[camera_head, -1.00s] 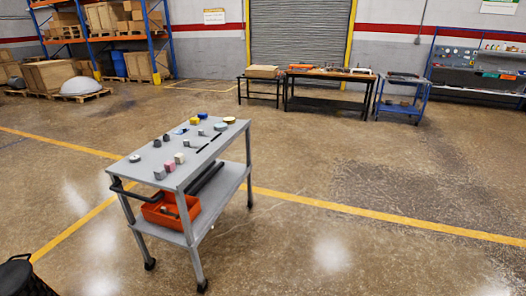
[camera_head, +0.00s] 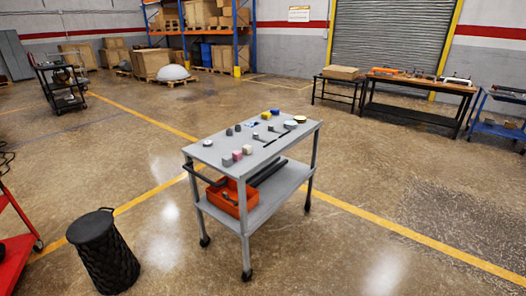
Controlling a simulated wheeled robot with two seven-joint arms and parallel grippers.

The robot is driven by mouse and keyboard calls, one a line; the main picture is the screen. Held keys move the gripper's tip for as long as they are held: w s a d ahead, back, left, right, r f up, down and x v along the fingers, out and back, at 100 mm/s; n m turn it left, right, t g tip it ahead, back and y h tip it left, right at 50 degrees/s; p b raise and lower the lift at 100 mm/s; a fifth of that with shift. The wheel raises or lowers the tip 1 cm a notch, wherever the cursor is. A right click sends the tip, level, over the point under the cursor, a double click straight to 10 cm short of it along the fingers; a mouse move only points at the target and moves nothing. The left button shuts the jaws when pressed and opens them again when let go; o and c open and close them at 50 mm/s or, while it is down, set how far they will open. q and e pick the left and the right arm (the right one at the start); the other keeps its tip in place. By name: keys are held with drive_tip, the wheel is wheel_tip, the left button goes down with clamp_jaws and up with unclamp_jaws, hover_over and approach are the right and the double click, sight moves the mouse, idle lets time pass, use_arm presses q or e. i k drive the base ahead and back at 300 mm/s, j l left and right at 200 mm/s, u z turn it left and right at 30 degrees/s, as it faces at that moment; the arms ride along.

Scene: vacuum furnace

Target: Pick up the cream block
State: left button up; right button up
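A small pale block (camera_head: 247,149), which looks like the cream block, sits on the top shelf of a grey cart (camera_head: 215,148) near its front edge. It is the rightmost of three small blocks in a row. A pink block (camera_head: 237,155) is just left of it, and a grey block (camera_head: 227,161) is left of that. The blocks are small here, so their exact colours and the gaps between them are hard to tell. Neither of my grippers is in view.
Several other small items, including a yellow block (camera_head: 266,115), lie on the cart top. An orange bin (camera_head: 228,197) is on its lower shelf. A black woven bin (camera_head: 103,252) and a red cart (camera_head: 14,240) stand at the left. Floor around the cart's right side is clear.

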sight(247, 149)
drive_tip(key=i+j+z, duration=0.1)
drive_tip(key=i+j, duration=0.2)
drive_tip(key=i+j+z, duration=0.15)
drive_tip(key=i+j, duration=0.15)
drive_tip(key=i+j+z, duration=0.1)
drive_tip(key=i+j, duration=0.3)
drive_tip(key=i+j+z, duration=0.15)
drive_tip(key=i+j, duration=0.2)
drive_tip(key=i+j+z, duration=0.1)
drive_tip(key=i+j, duration=0.15)
drive_tip(key=j, duration=0.2)
drive_tip(key=i+j+z, duration=0.15)
drive_tip(key=i+j, duration=0.15)
drive_tip(key=i+j+z, duration=0.1)
drive_tip(key=i+j, duration=0.15)
drive_tip(key=j, duration=0.35)
